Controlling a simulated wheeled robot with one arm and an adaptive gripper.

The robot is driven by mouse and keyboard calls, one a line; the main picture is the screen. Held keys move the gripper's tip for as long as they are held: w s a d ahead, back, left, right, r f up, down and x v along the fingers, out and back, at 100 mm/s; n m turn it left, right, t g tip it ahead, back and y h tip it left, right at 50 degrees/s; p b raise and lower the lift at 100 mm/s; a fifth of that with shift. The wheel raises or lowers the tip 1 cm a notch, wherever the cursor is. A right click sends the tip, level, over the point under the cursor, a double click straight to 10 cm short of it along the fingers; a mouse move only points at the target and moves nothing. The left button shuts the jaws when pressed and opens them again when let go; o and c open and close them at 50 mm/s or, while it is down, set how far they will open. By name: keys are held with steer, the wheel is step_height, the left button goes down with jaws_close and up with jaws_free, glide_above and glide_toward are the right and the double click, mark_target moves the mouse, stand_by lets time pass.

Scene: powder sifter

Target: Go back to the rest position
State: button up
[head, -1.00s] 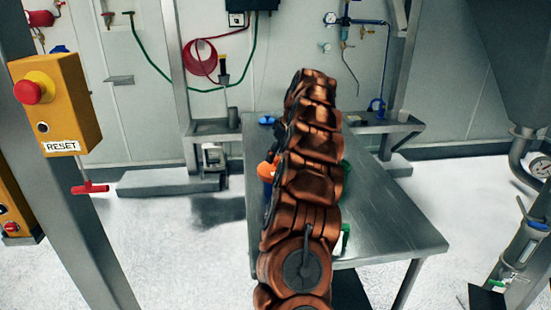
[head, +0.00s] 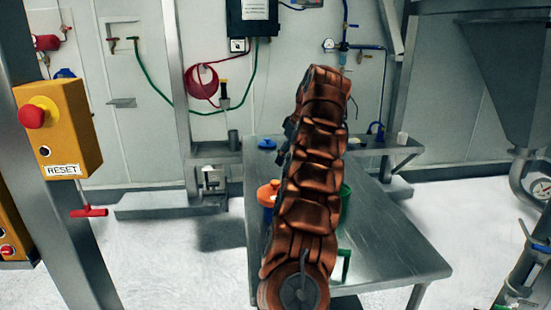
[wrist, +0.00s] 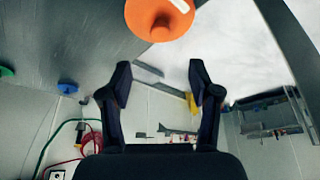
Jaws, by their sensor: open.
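My arm stretches up and forward over the steel table (head: 395,245) in the head view, and it hides my gripper there. In the wrist view my gripper (wrist: 158,85) is open, its two dark fingers apart with nothing between them. An orange-topped container (head: 267,195) with a blue body stands on the table just left of my arm. Its orange top (wrist: 160,18) shows at the upper edge of the wrist view, beyond the fingertips and apart from them.
A green object (head: 345,205) stands partly behind my arm, and a blue item (head: 267,144) lies at the table's far left corner. A yellow box with a red button (head: 57,128) is on a post at the left. The table's right side is clear.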

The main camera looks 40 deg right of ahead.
steer(key=s+a+g+y, duration=0.1)
steer(key=s+a+g, duration=0.15)
steer(key=a, duration=1.45)
steer(key=s+a+g+y, duration=0.1)
steer(key=s+a, duration=0.2)
steer(key=a, duration=1.5)
steer(key=s+a+f+g+h, duration=0.1)
steer(key=s+a+f, duration=0.25)
steer(key=s, duration=0.35)
steer(key=s+a+f+g, duration=0.1)
steer(key=s+a+f, duration=0.1)
steer(key=s+a, duration=0.35)
steer(key=s+f, duration=0.4)
steer(key=s, duration=0.4)
steer(key=s+f+m+h, duration=0.1)
steer(key=s+f, duration=0.3)
steer(key=s, duration=0.4)
steer(key=shift+s+a+f+m+g+h+p, duration=0.2)
steer(key=shift+a+f+m+g+h+p, duration=0.15)
steer(key=shift+a+g, duration=0.1)
